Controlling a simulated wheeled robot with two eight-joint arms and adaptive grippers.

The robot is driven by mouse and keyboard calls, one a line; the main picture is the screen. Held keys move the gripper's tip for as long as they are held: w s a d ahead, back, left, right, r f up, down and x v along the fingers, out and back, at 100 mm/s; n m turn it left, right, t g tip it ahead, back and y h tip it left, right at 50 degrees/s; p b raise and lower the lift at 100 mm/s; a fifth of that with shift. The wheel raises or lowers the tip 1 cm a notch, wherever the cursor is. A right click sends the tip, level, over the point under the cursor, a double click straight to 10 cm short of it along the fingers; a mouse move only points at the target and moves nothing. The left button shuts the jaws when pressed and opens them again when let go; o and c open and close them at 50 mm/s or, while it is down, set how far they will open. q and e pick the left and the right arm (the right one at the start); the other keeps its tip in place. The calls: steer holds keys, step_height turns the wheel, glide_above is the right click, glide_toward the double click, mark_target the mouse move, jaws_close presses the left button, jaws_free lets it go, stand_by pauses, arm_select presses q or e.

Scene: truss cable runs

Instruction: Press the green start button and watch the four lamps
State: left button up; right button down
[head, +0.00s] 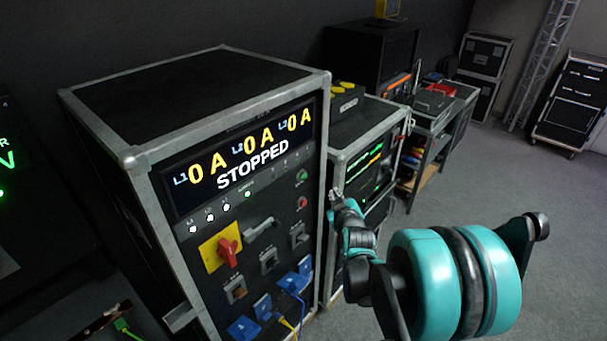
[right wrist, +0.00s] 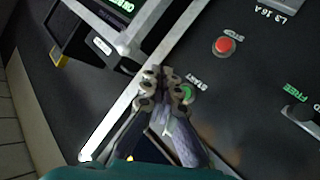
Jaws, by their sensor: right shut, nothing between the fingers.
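The green start button (head: 303,176) is on the front panel of the power cabinet (head: 222,75). In the right wrist view, the green button (right wrist: 187,92), labelled START, lies just beside my fingertips; contact cannot be told. My right gripper (head: 338,200) is shut and empty, right of the panel in the head view; its tips (right wrist: 165,76) also show in the right wrist view. Four small lamps (head: 220,212) run in a row under the display; three look white, the rightmost green. The display (head: 245,150) reads 0 A three times and STOPPED. My left gripper is not in view.
The red stop button (head: 302,202) is below the start button; it also shows in the right wrist view (right wrist: 223,46). A red rotary switch (head: 227,252) on yellow and blue sockets (head: 265,306) are lower. A second cabinet (head: 365,150) stands right. Grey floor is open at right.

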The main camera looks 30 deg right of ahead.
mark_target(304, 177)
steer(key=shift+w, duration=0.1)
steer(key=w+a, duration=0.3)
steer(key=w, duration=0.5)
steer(key=shift+a, duration=0.2)
stand_by(1.6)
steer(key=shift+w+a, duration=0.15)
steer(key=shift+w, duration=0.25)
steer(key=shift+w+a+b, duration=0.2)
steer(key=shift+w+b, duration=0.1)
steer(key=shift+w, duration=0.05)
stand_by(0.5)
steer(key=shift+s+d, duration=0.1)
steer(key=shift+s, duration=0.05)
steer(key=shift+s+d, duration=0.25)
steer(key=shift+s, duration=0.4)
